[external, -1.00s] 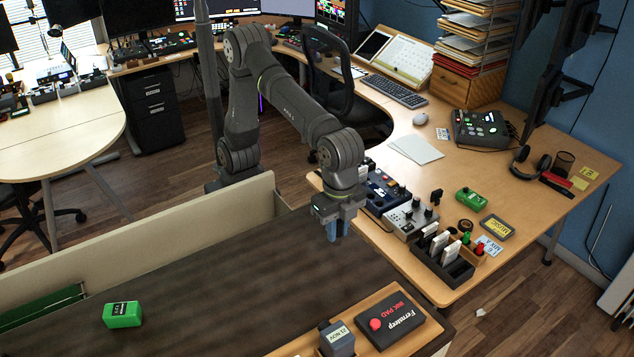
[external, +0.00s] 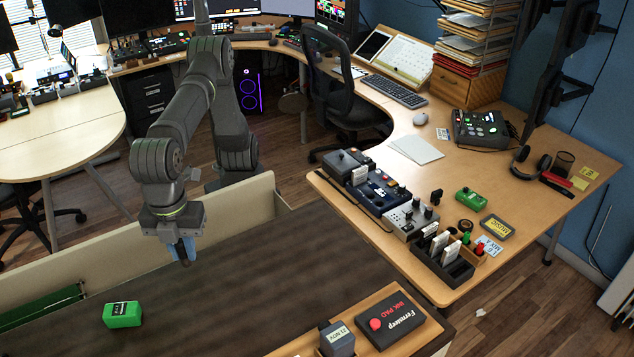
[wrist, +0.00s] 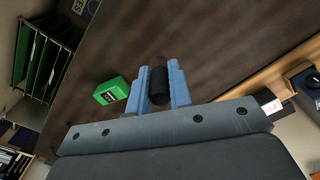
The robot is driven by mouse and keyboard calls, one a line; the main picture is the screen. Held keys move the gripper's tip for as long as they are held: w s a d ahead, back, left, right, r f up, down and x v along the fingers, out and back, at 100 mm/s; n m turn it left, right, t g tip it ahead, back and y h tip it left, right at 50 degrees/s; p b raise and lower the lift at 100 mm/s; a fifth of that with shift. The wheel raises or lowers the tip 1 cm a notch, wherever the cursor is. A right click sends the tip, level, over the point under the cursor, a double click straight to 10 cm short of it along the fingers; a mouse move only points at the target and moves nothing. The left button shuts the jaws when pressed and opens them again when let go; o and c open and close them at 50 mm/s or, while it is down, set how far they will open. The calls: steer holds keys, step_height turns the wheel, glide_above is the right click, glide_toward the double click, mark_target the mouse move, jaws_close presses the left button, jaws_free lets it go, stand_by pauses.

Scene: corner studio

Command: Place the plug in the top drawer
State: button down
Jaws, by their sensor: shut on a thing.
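My gripper (external: 182,250) points down above the left part of the dark brown desk. In the wrist view its blue fingers (wrist: 159,88) are shut on a black rounded cylinder, which I take to be the plug (wrist: 158,84). The plug's tip (external: 185,263) shows just below the fingers in the external view, clear of the desk top. A black drawer cabinet (external: 150,95) stands under the far desk, its front drawers closed. A wooden box (external: 462,88) sits under the paper trays at right. I cannot tell which holds the task's top drawer.
A low beige partition (external: 110,240) runs along the desk's back edge near my gripper. A green box (external: 122,314) lies on the desk in front left. A wooden tray (external: 300,348) with an ink pad (external: 397,320) is at the front right. The desk's middle is clear.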

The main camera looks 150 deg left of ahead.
steer(key=s+d+r+m, duration=0.2)
steer(key=s+d, duration=0.5)
steer(key=d, duration=0.3)
glide_above(178, 313)
step_height(178, 313, down, 7)
steer(key=shift+s+r, duration=0.1)
steer(key=shift+r, duration=0.05)
steer(key=shift+f, duration=2)
steer(key=shift+f, duration=0.1)
steer(key=c, duration=1.3)
jaws_free()
steer(key=shift+o, duration=0.3)
step_height(178, 313, up, 12)
